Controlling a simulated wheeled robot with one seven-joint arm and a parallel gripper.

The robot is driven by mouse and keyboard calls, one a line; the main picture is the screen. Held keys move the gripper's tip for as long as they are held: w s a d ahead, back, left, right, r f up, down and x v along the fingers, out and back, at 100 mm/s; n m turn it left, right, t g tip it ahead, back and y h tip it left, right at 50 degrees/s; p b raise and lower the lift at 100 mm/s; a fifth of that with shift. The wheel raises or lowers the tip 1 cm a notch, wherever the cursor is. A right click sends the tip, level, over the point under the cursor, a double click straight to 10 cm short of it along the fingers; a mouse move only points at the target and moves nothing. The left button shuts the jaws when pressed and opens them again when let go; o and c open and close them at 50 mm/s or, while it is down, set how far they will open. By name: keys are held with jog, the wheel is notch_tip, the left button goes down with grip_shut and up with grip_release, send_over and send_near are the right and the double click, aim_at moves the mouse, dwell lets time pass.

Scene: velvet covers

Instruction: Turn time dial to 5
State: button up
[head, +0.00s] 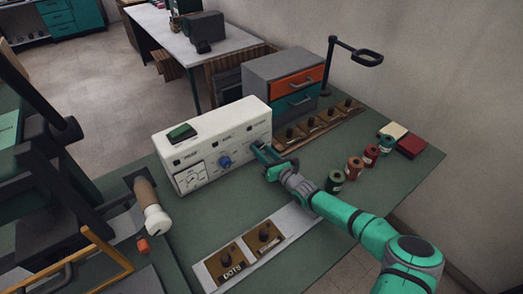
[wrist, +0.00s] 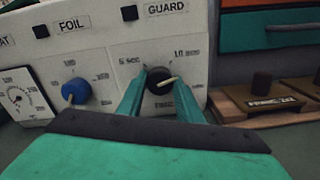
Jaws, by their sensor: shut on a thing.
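A white control box (head: 167,147) stands on the green bench, with a gauge and knobs on its front face. In the wrist view, a black dial (wrist: 157,84) with a pale pointer sits on the right part of the panel (wrist: 110,45). Its pointer points right and slightly up. A label like "5 sec" is at its upper left and one like "10" at its upper right; the label below is partly hidden. My gripper (wrist: 158,79) is shut on this dial, one teal finger on each side. In the head view my gripper (head: 264,155) hides the dial.
A blue dial (wrist: 76,91) is left of the black one, near the gauge (wrist: 17,98). A drawer unit (head: 292,78) and wooden blocks with black knobs (head: 315,124) stand to the right. A plate with two knobs (head: 225,262) is in front.

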jog(key=n, duration=0.5)
jog(key=shift+f+n, duration=0.1)
jog(key=shift+n, duration=0.2)
jog(key=n, duration=1)
jog(key=shift+n, duration=0.4)
jog(key=n, duration=0.5)
jog(key=shift+f+n, duration=0.1)
jog(key=shift+n, duration=0.2)
jog(key=o, duration=1)
jog(key=shift+o, duration=0.2)
jog(key=shift+s, duration=0.1)
